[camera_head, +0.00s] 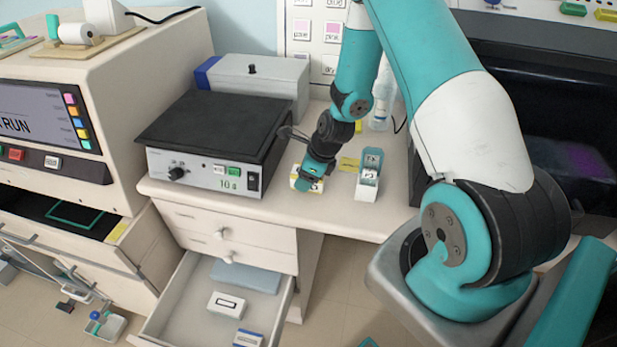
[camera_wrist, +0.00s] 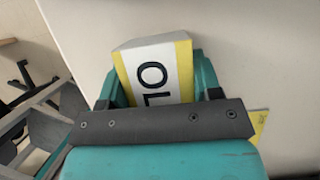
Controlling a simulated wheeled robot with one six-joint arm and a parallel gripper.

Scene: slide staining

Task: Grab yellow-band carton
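The yellow-band carton (camera_head: 307,184) is a small white box with yellow edges near the front edge of the bench, right of the hotplate. In the wrist view the carton (camera_wrist: 156,72) shows a white face with dark letters "OL" between yellow bands. It is between the two teal fingers of my gripper (camera_wrist: 160,82), with no clear gap on either side. In the head view my gripper (camera_head: 312,176) points down over the carton and hides part of it. The carton appears to be at bench height; whether it touches the bench cannot be told.
The black-topped hotplate (camera_head: 215,130) is on the left. An open drawer (camera_head: 190,300) holding boxes juts out below. A bottle (camera_head: 380,112) stands behind.

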